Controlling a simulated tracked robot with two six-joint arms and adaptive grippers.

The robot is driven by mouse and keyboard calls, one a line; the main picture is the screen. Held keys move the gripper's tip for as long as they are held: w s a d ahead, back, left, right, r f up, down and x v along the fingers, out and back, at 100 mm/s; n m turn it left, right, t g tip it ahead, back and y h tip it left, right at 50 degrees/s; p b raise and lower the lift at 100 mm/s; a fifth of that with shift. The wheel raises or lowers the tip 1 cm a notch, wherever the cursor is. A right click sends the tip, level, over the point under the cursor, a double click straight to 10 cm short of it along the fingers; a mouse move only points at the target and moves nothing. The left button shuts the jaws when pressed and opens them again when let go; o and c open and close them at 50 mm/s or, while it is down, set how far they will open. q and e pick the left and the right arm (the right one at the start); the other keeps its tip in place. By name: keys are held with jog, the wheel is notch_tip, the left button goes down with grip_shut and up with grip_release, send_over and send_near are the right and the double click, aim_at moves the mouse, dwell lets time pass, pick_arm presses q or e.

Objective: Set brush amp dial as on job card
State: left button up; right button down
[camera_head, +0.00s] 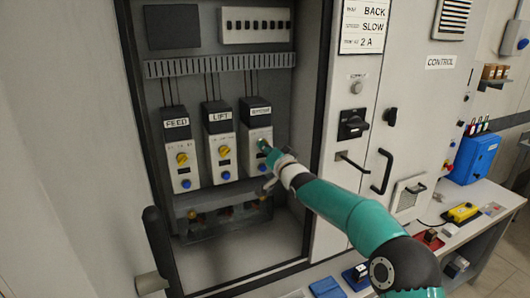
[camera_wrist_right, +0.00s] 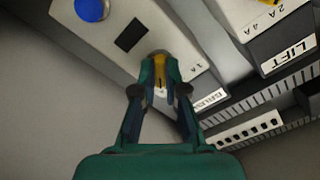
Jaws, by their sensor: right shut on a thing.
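The brush unit (camera_head: 256,128) is the rightmost of three grey modules in the open cabinet. My right gripper (camera_head: 264,146) reaches it from the right and covers its dial in the head view. In the right wrist view the gripper (camera_wrist_right: 160,78) is shut on the yellow brush amp dial (camera_wrist_right: 159,66), one fingertip on each side. A "1 A" mark shows beside the dial; the dial's exact setting cannot be read. The BRUSH label (camera_wrist_right: 209,99) is partly visible. The job card (camera_head: 364,26) reads BACK, SLOW and 2 A. My left gripper is not in view.
The FEED (camera_head: 183,160) and LIFT (camera_head: 222,155) modules stand left of the brush unit, each with a yellow dial and blue button. A black rotary switch (camera_head: 352,124) and a black handle (camera_head: 382,172) are on the panel to the right.

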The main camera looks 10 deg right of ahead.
jog(key=n+b, duration=0.1)
jog(key=n, duration=0.1)
jog(key=n+b, duration=0.1)
jog(key=n, duration=0.2)
jog(key=n+b, duration=0.1)
jog(key=n, duration=0.2)
jog(key=shift+f, duration=0.3)
dwell(0.4)
jog(key=c, duration=1.2)
grip_release()
jog(key=shift+r, duration=0.1)
jog(key=shift+r, duration=0.1)
jog(key=s, duration=0.4)
jog(key=s+d, duration=0.1)
jog(key=s, duration=0.2)
jog(key=s+d, duration=0.1)
jog(key=s, duration=0.3)
jog(key=shift+s+d, duration=0.2)
jog(key=shift+s, duration=0.15)
